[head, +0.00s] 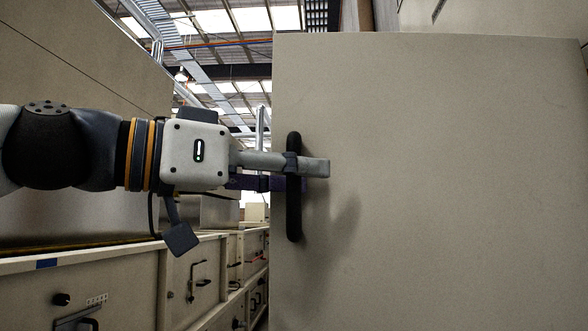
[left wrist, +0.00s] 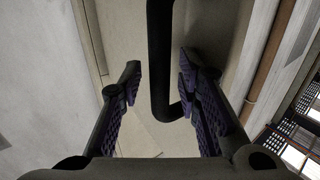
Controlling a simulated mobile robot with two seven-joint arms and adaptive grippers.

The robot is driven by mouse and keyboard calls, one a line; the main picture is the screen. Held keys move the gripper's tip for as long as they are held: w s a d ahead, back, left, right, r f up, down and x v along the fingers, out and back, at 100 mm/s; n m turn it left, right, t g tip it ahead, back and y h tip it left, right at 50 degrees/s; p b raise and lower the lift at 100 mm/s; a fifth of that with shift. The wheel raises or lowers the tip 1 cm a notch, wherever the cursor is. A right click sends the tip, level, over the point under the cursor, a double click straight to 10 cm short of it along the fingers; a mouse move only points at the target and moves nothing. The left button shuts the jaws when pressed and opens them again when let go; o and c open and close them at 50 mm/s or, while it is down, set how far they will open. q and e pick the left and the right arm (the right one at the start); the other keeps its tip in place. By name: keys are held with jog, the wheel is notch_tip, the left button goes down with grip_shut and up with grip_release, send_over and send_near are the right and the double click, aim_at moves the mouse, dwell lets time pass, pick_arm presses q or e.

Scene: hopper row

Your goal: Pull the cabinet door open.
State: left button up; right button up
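The cabinet door (head: 430,190) is a large flat beige panel filling the right of the head view. Its black vertical bar handle (head: 294,218) sits near the panel's left edge. My left gripper (head: 312,176) reaches in from the left at the handle's middle, one finger in front of the bar. In the left wrist view the handle (left wrist: 160,60) runs between the two spread fingers of my left gripper (left wrist: 158,85). A gap shows on the left finger's side; the bar is close to the right finger, and contact cannot be told. My right gripper is not in view.
Beige cabinets (head: 135,285) with black handles and latches line the lower left. A tall beige panel (head: 85,50) stands at upper left behind my left arm. A narrow gap lies left of the door's edge.

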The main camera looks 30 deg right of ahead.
pick_arm(q)
jog(key=a, duration=1.2)
